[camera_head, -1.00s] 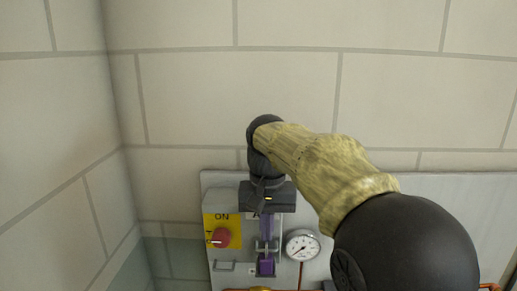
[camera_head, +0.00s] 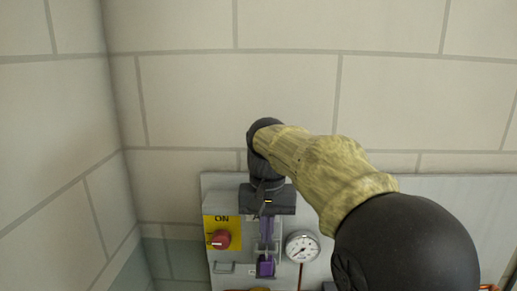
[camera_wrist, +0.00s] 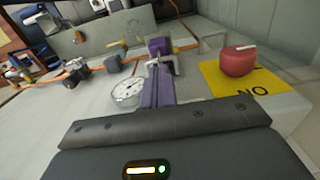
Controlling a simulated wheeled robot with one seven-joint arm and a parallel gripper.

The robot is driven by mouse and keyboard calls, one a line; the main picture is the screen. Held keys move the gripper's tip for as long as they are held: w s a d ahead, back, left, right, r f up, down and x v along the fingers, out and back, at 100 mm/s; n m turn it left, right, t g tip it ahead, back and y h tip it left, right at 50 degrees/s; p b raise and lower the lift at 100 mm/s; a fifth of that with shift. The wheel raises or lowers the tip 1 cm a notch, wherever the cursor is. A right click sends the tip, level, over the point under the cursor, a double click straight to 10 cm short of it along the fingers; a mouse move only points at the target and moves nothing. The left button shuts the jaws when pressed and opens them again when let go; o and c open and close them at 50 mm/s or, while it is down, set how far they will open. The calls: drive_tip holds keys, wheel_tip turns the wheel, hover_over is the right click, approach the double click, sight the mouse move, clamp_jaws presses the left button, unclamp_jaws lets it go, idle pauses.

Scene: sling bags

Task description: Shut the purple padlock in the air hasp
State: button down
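The purple padlock (camera_head: 265,267) is on the front of the grey panel, below my gripper in the head view. It also shows in the wrist view (camera_wrist: 158,46). The metal air hasp (camera_head: 266,248) is just above its body, and metal shows beside the padlock in the wrist view. My gripper (camera_head: 266,236) points down at the padlock. A narrow purple-grey length runs from my gripper's palm to the padlock. The fingertips are at or very near the padlock and hasp. I cannot tell whether they grip anything, or whether the shackle is closed.
A round gauge (camera_head: 302,247) is close on the right. A grey handle (camera_head: 225,268) is at lower left. Block walls stand behind and at left.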

wheel_tip(320, 180, up, 6)
drive_tip(key=p, duration=0.5)
drive_tip(key=shift+f, duration=0.2)
drive_tip(key=shift+d+f, duration=0.1)
